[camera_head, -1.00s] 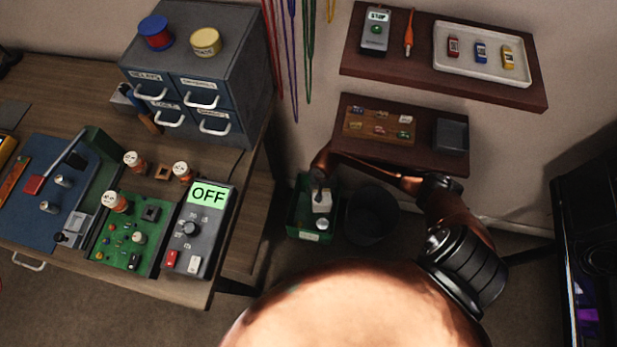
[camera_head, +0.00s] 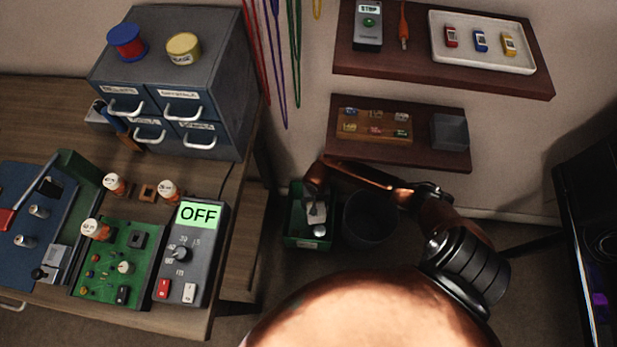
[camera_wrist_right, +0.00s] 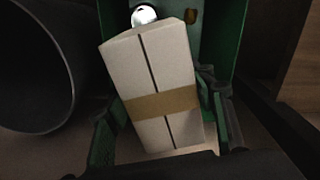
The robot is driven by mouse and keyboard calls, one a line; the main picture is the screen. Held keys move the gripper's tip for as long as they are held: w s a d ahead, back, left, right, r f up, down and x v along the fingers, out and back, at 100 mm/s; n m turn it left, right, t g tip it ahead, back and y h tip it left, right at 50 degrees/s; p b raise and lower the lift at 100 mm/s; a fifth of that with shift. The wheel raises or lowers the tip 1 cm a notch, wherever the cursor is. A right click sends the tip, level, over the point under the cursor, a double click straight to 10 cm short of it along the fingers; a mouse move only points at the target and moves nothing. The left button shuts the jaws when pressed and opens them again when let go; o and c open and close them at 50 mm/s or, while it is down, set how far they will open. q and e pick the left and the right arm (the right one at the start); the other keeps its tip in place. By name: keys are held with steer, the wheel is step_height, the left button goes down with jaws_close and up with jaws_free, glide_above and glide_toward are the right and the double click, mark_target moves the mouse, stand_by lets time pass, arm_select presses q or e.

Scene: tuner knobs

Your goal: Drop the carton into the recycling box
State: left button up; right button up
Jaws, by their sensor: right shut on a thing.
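The carton (camera_wrist_right: 152,75) is a pale box with a brown tape band, and it looks tilted in the right wrist view. It also shows small in the head view (camera_head: 316,213). My right gripper (camera_wrist_right: 160,135) is shut on the carton, with a finger at each side. In the head view my right gripper (camera_head: 315,190) is over the recycling box. The green recycling box (camera_head: 296,242) stands on the floor and also shows behind the carton in the right wrist view (camera_wrist_right: 112,15). I cannot tell whether the carton touches the box floor. My left gripper is not in view.
A dark round bin (camera_head: 369,220) stands right of the recycling box. A silvery can (camera_head: 319,231) lies in the box. The workbench (camera_head: 225,305) is to the left. Two wall shelves (camera_head: 345,152) hang above the arm.

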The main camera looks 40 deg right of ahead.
stand_by(0.3)
steer(key=o, duration=1.3)
steer(key=shift+c, duration=0.2)
step_height(320, 180, up, 7)
steer(key=shift+r, duration=0.2)
steer(key=shift+a, duration=0.15)
